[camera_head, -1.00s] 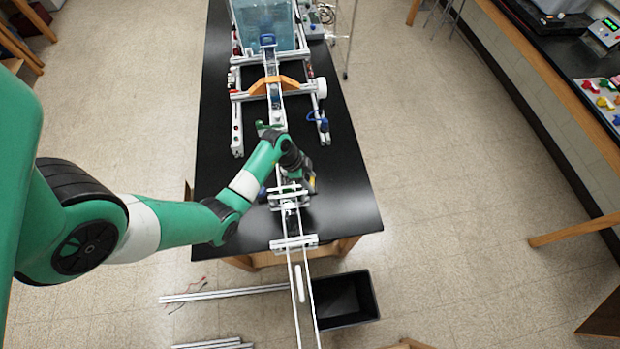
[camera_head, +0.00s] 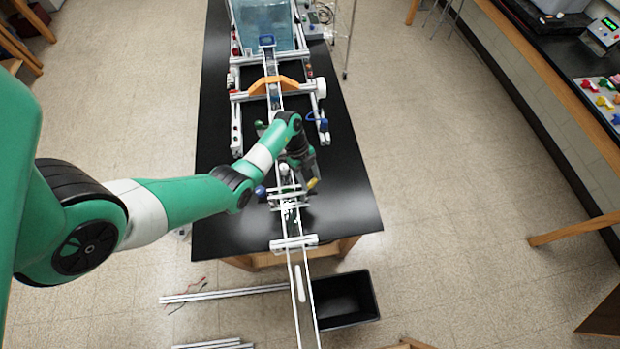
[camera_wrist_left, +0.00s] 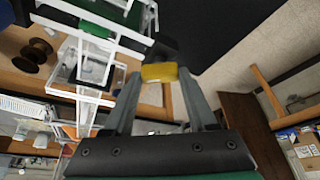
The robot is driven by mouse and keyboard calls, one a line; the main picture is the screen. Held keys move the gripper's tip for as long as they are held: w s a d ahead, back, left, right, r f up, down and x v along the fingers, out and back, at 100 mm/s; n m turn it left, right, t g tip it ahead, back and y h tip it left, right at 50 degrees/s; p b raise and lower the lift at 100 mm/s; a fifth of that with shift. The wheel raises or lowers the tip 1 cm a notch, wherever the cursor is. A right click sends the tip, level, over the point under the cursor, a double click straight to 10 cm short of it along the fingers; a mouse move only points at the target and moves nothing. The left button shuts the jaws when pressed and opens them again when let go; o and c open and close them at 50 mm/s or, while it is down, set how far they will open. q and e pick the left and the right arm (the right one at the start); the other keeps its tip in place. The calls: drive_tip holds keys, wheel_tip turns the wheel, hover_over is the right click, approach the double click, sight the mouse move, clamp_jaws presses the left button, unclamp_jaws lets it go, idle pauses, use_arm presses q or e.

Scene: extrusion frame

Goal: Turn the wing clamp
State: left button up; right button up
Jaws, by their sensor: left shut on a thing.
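The wing clamp (camera_wrist_left: 159,72) shows in the left wrist view as a yellow wing on a dark body. The yellow part also shows small in the head view (camera_head: 313,183), just right of the rail frame. My left gripper (camera_head: 309,178) reaches over the black table from the left. In the left wrist view its two grey fingers (camera_wrist_left: 160,76) are shut on the yellow wing, one on each side. The dark body partly hides how the clamp meets the frame. My right gripper is not in view.
The extrusion frame's silver rails (camera_head: 294,243) run along the black table (camera_head: 223,224) and past its front edge. An orange bracket (camera_head: 262,88) and a water tank (camera_head: 265,22) stand farther back. A black bin (camera_head: 345,298) is on the floor. The table's right side is bare.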

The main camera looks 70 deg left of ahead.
use_arm(q)
drive_tip(key=shift+m, duration=0.3)
drive_tip(key=o, duration=1.4)
drive_tip(key=shift+c, duration=0.2)
